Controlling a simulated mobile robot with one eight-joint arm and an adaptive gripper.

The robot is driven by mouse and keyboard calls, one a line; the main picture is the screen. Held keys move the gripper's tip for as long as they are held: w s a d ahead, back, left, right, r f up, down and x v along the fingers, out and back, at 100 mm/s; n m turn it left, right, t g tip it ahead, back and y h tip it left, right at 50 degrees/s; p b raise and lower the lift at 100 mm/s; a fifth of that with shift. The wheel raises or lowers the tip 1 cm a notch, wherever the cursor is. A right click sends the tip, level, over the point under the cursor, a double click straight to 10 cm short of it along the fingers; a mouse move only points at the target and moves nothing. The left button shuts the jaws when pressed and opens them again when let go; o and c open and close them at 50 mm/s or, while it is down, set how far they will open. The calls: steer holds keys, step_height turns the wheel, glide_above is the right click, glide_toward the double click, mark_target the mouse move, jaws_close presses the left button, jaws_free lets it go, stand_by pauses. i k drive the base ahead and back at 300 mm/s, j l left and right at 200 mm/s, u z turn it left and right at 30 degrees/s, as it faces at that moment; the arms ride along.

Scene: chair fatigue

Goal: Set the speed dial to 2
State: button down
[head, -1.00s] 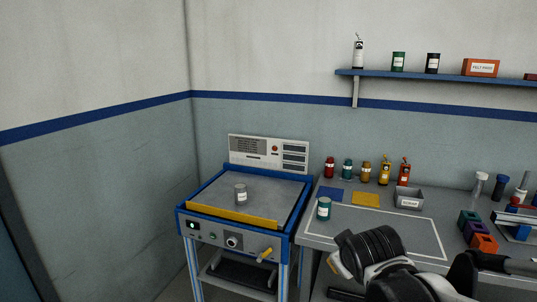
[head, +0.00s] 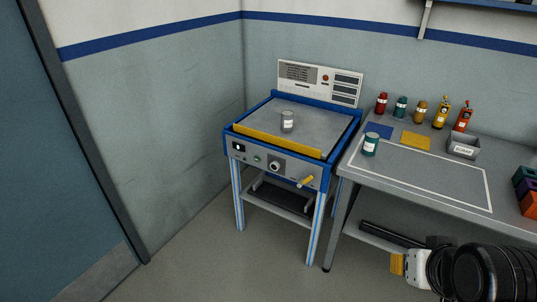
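The machine's front panel (head: 246,154) faces me below a yellow bar, on a blue-framed stand left of the bench. A round dial (head: 275,167) with a dark centre and light rim sits mid-panel; its markings are too small to read. A yellow-handled lever (head: 306,181) sticks out to its right. A dark switch (head: 238,147) and a small green button (head: 257,158) are to its left.
A grey bench (head: 440,185) stands right of the machine, with a teal can (head: 370,144), several bottles and a small grey bin (head: 463,146). A panel with a red button (head: 326,77) rises behind the machine. The floor in front (head: 215,255) is clear.

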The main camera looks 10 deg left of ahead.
mark_target(274, 166)
steer(key=j+z, duration=0.2)
steer(key=j, duration=0.45)
steer(key=j+z, duration=0.2)
steer(key=j, duration=0.45)
steer(key=k+j+z, duration=0.2)
steer(key=j, duration=0.4)
steer(key=i+j, duration=0.05)
steer(key=i, duration=0.05)
